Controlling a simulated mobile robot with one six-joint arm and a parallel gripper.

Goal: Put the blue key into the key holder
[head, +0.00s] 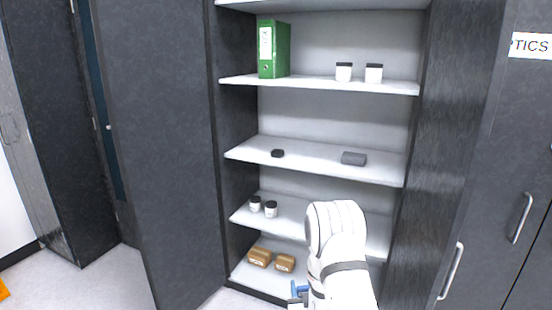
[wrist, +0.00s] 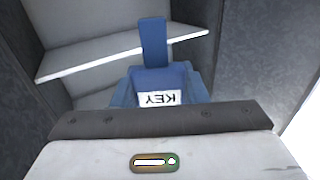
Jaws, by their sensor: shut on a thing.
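My gripper (head: 300,292) is low at the front of the open cabinet, at the bottom edge of the head view, partly hidden by my white arm. It is shut on the blue key (wrist: 154,42). In the wrist view the key's narrow bar points up and away from me, and a white label reading KEY shows upside down below it. How the jaws touch the key is hard to make out. I cannot make out a key holder in either view.
The open cabinet has several pale shelves (head: 320,158). They carry a green binder (head: 274,50), lidded jars (head: 344,72), small dark items (head: 354,159) and brown boxes (head: 260,257). A dark door (head: 165,140) stands at left. Closed cabinets with handles (head: 522,218) are at right.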

